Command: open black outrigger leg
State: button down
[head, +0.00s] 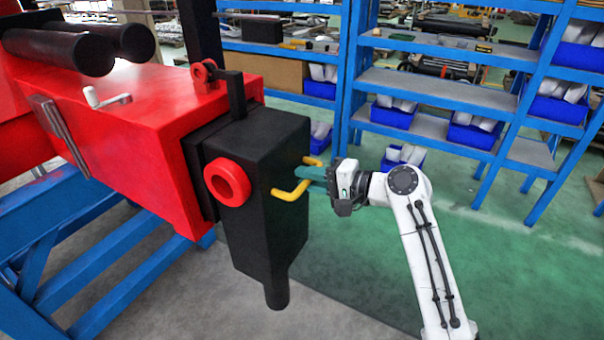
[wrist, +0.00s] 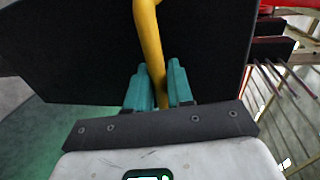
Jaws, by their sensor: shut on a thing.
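The black outrigger leg (head: 268,190) is a boxy upright block at the end of the red beam, with a narrower foot below. A yellow handle (head: 290,192) sticks out from its right side. My gripper (head: 312,174), with teal fingers, reaches the handle from the right. In the wrist view the gripper (wrist: 158,88) has a finger on each side of the yellow handle (wrist: 149,40) and is shut on it. The leg's black face (wrist: 75,50) fills the background there. The part of the handle between the fingers is partly hidden.
The red beam (head: 150,120) rests on a blue stand (head: 50,230) at left. A red ring (head: 227,182) sits on the leg's front. Blue shelves (head: 440,90) with blue bins stand behind. Green floor (head: 520,270) at right is clear.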

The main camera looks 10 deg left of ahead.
jog(key=f+p+v, duration=0.1)
jog(key=v, duration=0.7)
jog(key=shift+d+f+p, duration=0.3)
jog(key=shift+f+p, duration=0.1)
jog(key=shift+f, duration=0.05)
jog(key=c, duration=1.2)
grip_release()
jog(key=shift+o, duration=0.2)
jog(key=shift+a, duration=0.1)
jog(key=b+v, duration=0.1)
jog(key=v, duration=1)
